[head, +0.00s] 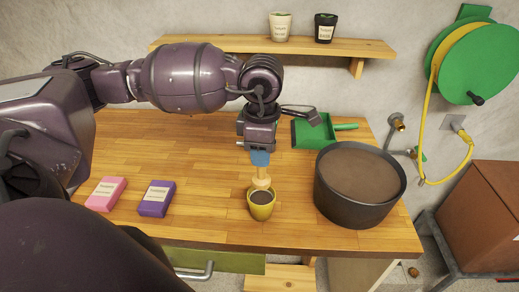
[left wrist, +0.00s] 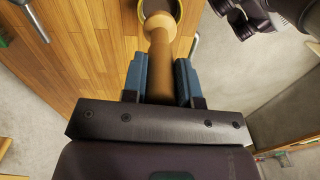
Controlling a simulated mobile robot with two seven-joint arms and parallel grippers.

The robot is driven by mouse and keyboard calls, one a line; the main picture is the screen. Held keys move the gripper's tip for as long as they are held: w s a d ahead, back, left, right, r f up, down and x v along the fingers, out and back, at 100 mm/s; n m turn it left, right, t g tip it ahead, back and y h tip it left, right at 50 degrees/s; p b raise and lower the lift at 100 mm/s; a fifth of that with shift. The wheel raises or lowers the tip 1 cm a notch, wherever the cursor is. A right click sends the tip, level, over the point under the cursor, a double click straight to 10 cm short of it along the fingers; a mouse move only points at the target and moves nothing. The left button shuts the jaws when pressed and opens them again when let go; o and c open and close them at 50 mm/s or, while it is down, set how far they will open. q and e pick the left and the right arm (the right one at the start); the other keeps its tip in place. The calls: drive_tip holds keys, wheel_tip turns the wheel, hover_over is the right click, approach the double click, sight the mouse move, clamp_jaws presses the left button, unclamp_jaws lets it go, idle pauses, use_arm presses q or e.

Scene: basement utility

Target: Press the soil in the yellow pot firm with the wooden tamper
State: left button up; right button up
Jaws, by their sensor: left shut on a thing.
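The yellow pot (head: 261,210) stands upright on the wooden bench near its front edge, with dark soil (head: 261,197) inside. My left gripper (head: 260,157) is shut on the handle of the wooden tamper (head: 262,183) and points down behind the pot. The tamper's pale wide end is at the pot's far rim; I cannot tell whether it touches the soil. In the left wrist view the tamper (left wrist: 160,60) lies between the blue fingers, its end overlapping the pot (left wrist: 172,8). Dark parts, probably of my right arm and gripper (left wrist: 240,18), show top right there; its fingers are unclear.
A large dark round pot (head: 350,205) of soil stands right of the yellow pot, with a green dustpan (head: 313,132) behind. Pink (head: 106,194) and purple (head: 157,198) packets lie left. A shelf (head: 200,42) holds two small pots. The bench between packets and yellow pot is clear.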

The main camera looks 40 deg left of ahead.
sight(261, 173)
use_arm(q)
drive_tip(key=shift+n, duration=0.3)
drive_tip(key=shift+f, duration=0.15)
drive_tip(key=shift+f+b, duration=1.4)
drive_tip(key=shift+f, duration=1.45)
use_arm(e)
wheel_tip(261, 173, down, 3)
drive_tip(key=shift+a, duration=0.1)
use_arm(q)
drive_tip(key=shift+f, duration=0.1)
use_arm(e)
drive_tip(key=shift+s+f, duration=0.6)
drive_tip(key=shift+f, duration=0.1)
